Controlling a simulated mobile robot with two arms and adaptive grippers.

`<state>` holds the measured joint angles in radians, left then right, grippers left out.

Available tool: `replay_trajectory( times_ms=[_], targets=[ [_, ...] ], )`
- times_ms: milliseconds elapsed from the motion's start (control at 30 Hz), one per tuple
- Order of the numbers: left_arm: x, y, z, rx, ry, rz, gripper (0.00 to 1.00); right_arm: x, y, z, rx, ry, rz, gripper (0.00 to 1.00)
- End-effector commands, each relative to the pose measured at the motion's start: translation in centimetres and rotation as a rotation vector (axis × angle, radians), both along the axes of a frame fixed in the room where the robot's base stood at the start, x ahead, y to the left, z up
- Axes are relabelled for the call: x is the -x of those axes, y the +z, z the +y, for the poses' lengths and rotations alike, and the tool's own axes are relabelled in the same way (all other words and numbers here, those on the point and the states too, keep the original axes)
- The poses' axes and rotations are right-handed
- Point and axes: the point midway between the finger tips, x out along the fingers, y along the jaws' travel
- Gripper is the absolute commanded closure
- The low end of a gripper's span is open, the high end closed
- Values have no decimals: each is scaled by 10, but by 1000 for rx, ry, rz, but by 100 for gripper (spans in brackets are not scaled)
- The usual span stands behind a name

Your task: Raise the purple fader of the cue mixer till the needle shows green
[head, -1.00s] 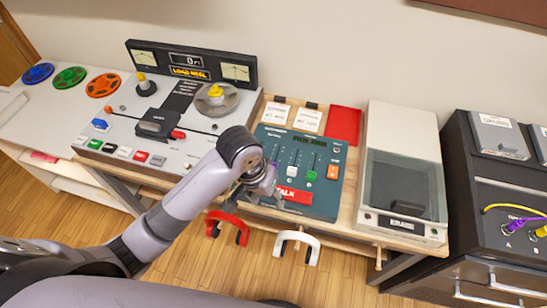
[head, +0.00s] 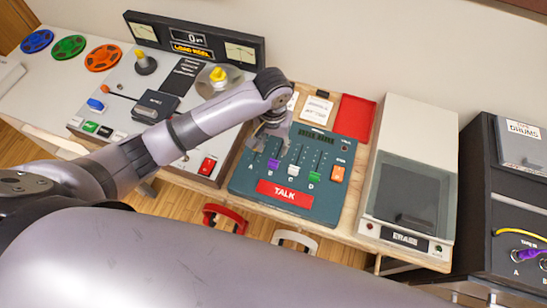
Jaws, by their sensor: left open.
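The cue mixer (head: 243,184) is a dark teal panel with a red TALK bar. Its purple fader (head: 273,164) sits low in the slot above the letter B, level with the white fader (head: 293,170) and green fader (head: 314,176). My left gripper (head: 272,143) is open and empty, over the mixer's upper left, just above the purple fader in the picture. I cannot tell whether it touches the panel. It hides the upper ends of the left slots. No needle can be read on the mixer. My right gripper is out of view.
A tape machine with two needle meters (head: 240,52) stands left of the mixer. A lidded ERASE box (head: 410,180) stands right. Red headphones (head: 225,216) hang at the front edge.

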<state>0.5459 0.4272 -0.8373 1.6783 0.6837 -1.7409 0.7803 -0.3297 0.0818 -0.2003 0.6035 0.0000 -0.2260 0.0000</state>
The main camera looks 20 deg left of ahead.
Motion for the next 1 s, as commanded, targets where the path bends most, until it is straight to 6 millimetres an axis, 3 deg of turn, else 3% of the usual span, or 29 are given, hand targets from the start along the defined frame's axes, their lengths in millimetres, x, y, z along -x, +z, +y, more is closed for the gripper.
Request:
replay_trajectory(
  times_ms=[233,333,600,900,1000],
  targets=[
    [1,-54,0,-1,0,3,55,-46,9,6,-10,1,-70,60],
    [1,-72,0,-1,1,1,55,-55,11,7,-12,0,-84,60],
    [0,-99,0,0,-1,0,55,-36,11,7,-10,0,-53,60],
    [0,-102,0,1,-1,-2,55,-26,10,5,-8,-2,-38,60],
    [0,-101,0,1,-1,-2,61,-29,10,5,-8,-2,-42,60]
  ],
)
